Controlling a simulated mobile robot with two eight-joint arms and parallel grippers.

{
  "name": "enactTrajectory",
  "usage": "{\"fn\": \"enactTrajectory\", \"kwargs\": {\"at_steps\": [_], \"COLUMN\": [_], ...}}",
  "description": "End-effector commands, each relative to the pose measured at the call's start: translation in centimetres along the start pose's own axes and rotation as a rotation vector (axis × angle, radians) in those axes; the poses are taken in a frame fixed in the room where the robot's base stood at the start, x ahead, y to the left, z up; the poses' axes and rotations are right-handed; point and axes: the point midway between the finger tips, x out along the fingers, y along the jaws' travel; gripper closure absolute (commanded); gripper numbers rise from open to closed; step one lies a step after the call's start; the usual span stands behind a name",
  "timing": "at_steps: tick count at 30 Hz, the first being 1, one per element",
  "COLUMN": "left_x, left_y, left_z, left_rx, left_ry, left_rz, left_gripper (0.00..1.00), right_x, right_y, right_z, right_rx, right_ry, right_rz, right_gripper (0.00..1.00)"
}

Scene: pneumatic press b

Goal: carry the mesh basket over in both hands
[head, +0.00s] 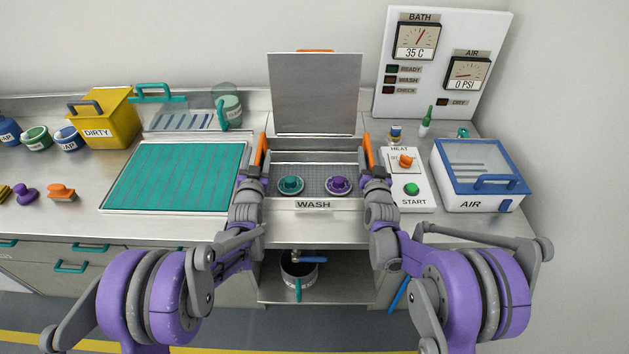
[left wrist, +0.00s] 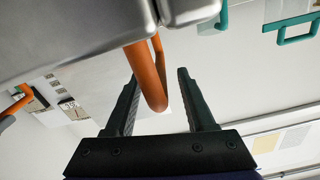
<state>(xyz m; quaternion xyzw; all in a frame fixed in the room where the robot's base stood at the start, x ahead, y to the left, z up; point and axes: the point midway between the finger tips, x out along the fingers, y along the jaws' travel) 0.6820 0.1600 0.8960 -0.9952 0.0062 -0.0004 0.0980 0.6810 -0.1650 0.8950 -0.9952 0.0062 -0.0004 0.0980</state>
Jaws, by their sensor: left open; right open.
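The mesh basket (head: 313,187) sits in the open wash bath (head: 300,205), with a teal part (head: 291,185) and a purple part (head: 338,185) on its floor. Its left orange handle (head: 262,150) and right orange handle (head: 368,152) stand up at the two sides. My left gripper (head: 254,168) is open at the left handle. In the left wrist view, that handle (left wrist: 152,78) lies between the open fingers of this gripper (left wrist: 157,88). My right gripper (head: 374,170) is at the right handle; its fingers are mostly hidden by the wrist.
The bath's lid (head: 315,95) stands open behind. A teal ribbed mat (head: 175,178) lies on the left, with a yellow DIRTY bin (head: 103,118) behind it. On the right are the HEAT/START panel (head: 404,178) and the blue-lidded AIR box (head: 477,175).

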Motion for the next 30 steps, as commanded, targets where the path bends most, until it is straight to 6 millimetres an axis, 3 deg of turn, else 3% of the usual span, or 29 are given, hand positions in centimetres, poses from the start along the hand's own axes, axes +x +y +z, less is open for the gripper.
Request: {"fn": "enactTrajectory", "kwargs": {"at_steps": [11,20,30], "left_x": [0.39,0.38,0.37], "left_y": [-0.01,-0.01,-0.05], "left_z": [-0.01,-0.01,-0.01], "left_rx": [0.0,0.0,0.0], "left_ry": [0.0,0.0,0.0], "left_rz": [0.0,0.0,-0.001], "left_gripper": [0.47,1.0,1.0], "right_x": [0.4,0.39,0.38], "right_y": [0.0,0.0,0.04], "right_z": [-0.01,0.0,0.0], "right_rx": [0.0,0.0,0.0], "right_ry": [0.0,0.0,0.0], "right_rz": [0.0,0.0,0.001], "right_gripper": [0.45,0.99,1.0]}}
